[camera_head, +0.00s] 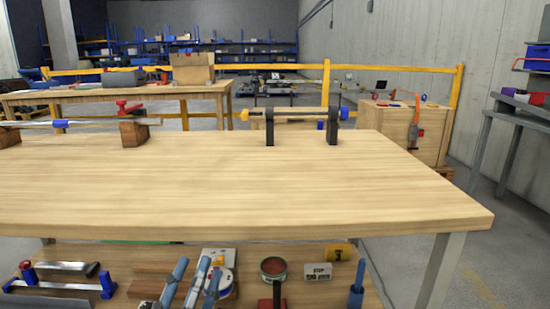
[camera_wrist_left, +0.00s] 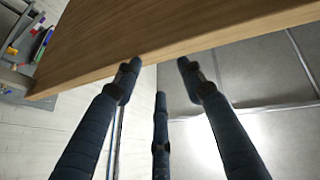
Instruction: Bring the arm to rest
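My left gripper (camera_head: 199,265) shows at the bottom of the head view, in front of the wooden worktable (camera_head: 230,185). Its three blue fingers point up and away. In the left wrist view, the left gripper (camera_wrist_left: 156,75) has its fingers spread apart with nothing between them. The worktable's edge (camera_wrist_left: 190,45) lies beyond the fingertips there. One blue finger of what appears to be my right gripper (camera_head: 357,283) shows at the bottom right of the head view. The rest of that gripper is out of frame.
A bar clamp with a red handle (camera_head: 129,108) and a wooden bar on black stands (camera_head: 300,112) sit along the table's far edge. The middle of the top is clear. Below lie blue-ended clamps (camera_head: 60,288), a round tin (camera_head: 273,269) and a "STOP" block (camera_head: 318,271).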

